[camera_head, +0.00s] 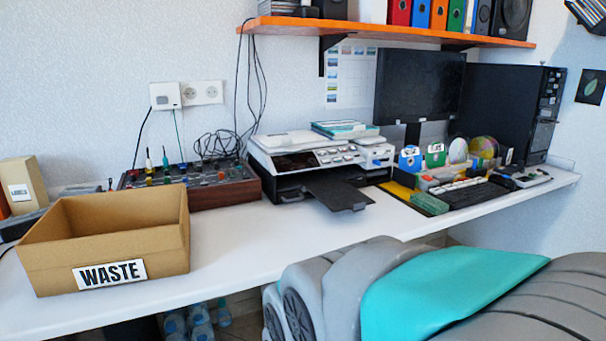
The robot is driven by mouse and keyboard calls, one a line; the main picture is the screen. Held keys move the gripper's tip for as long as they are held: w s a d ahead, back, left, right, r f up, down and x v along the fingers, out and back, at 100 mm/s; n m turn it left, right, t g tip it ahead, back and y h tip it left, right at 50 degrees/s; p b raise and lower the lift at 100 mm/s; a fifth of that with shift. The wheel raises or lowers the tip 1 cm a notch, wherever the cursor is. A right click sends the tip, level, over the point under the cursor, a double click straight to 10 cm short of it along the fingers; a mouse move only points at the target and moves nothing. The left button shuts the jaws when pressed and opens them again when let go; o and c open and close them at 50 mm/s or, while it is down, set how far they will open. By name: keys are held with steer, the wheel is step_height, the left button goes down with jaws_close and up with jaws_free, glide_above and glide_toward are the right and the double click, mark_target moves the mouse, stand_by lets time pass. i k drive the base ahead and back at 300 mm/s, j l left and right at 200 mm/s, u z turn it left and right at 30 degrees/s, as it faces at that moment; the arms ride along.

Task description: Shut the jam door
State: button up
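A white and black printer (320,158) stands on the desk at mid-picture, with a row of buttons on its sloping front panel. A dark flat panel (338,188) sticks out from the printer's front, lowered over the desk's front part. I cannot tell whether this panel is the jam door or a paper tray. No other open door on the printer can be made out. The printer's back and far side are hidden. My gripper is not in view; grey and teal parts of my own body fill the lower right.
A cardboard box marked WASTE (110,236) stands at the left front of the white desk (270,245). A control box with knobs (190,186) is left of the printer. A keyboard (468,194), discs (482,147) and a monitor (418,84) are to the right. An orange shelf (390,32) hangs above.

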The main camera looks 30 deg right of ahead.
mark_target(410, 181)
steer(key=l+u, duration=0.1)
steer(key=l, duration=0.5)
steer(key=l+u, duration=0.15)
steer(key=l, duration=0.4)
steer(key=l+u, duration=0.1)
steer(key=l, duration=0.5)
steer(key=l+u, duration=0.1)
steer(key=l, duration=0.5)
steer(key=l+u, duration=0.1)
steer(key=l, duration=0.45)
steer(key=l+u, duration=0.15)
steer(key=l, duration=0.45)
steer(key=k+l+u, duration=0.1)
steer(key=l, duration=0.45)
steer(key=k+l+u, duration=0.1)
steer(key=l, duration=0.45)
steer(key=k, duration=0.1)
